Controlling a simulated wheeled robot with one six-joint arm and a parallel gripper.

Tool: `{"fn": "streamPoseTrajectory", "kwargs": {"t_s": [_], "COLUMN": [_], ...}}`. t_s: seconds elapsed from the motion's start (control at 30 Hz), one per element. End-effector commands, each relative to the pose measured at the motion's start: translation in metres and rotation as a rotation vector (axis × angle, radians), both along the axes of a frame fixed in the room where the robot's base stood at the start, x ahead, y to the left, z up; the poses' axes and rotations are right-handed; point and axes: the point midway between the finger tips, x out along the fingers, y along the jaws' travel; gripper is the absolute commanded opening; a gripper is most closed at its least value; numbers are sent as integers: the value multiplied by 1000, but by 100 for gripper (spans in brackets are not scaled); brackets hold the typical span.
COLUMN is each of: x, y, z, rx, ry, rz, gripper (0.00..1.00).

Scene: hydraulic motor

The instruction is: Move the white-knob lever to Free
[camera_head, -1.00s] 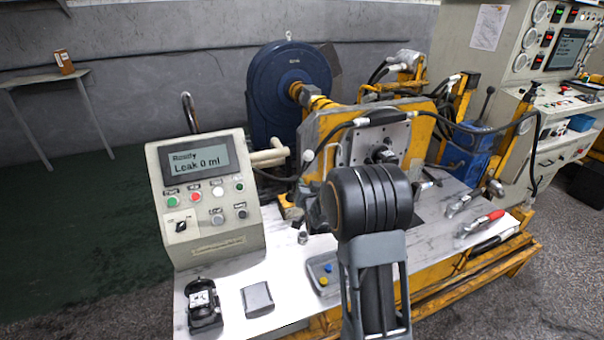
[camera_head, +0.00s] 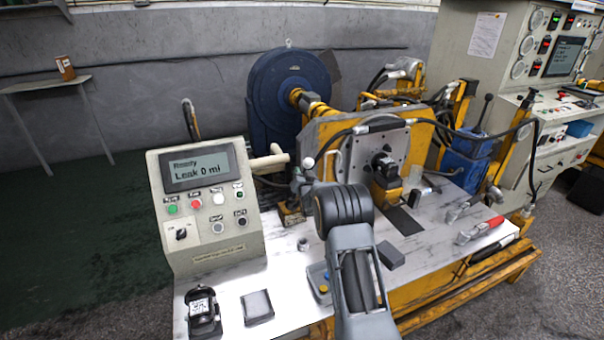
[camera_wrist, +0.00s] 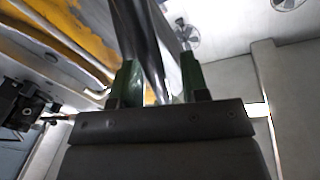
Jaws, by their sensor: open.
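A small white knob (camera_head: 308,163) shows in the head view, left of the yellow plate and just above the end of my arm. The lever's shaft and any Free marking cannot be made out. My gripper (camera_head: 303,184) is small and partly hidden by my wrist, close below the knob. In the wrist view my gripper (camera_wrist: 158,78) has its two green fingers apart. A shiny grey bar-like part rises between or behind them; contact cannot be told. No white knob is clear there.
The control panel (camera_head: 203,200) reading "Ready, Leak 0 ml" stands left of my arm. The yellow plate (camera_head: 325,140) with a motor mount is close on the right. A black device (camera_head: 203,312), a grey block (camera_head: 257,306) and red-handled clamps (camera_head: 480,231) are on the bench.

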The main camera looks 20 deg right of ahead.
Motion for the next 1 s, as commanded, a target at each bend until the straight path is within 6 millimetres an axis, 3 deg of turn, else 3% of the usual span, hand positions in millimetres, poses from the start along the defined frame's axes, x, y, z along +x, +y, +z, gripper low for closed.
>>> {"fn": "streamPoseTrajectory", "kwargs": {"t_s": [0.2,0.53,1.0], "x": [10,12,12], "y": [-2,-3,-3], "z": [0,0,0], "rx": [0,0,0], "ry": [0,1,0], "rz": [0,0,0], "gripper": [41,41,0]}}
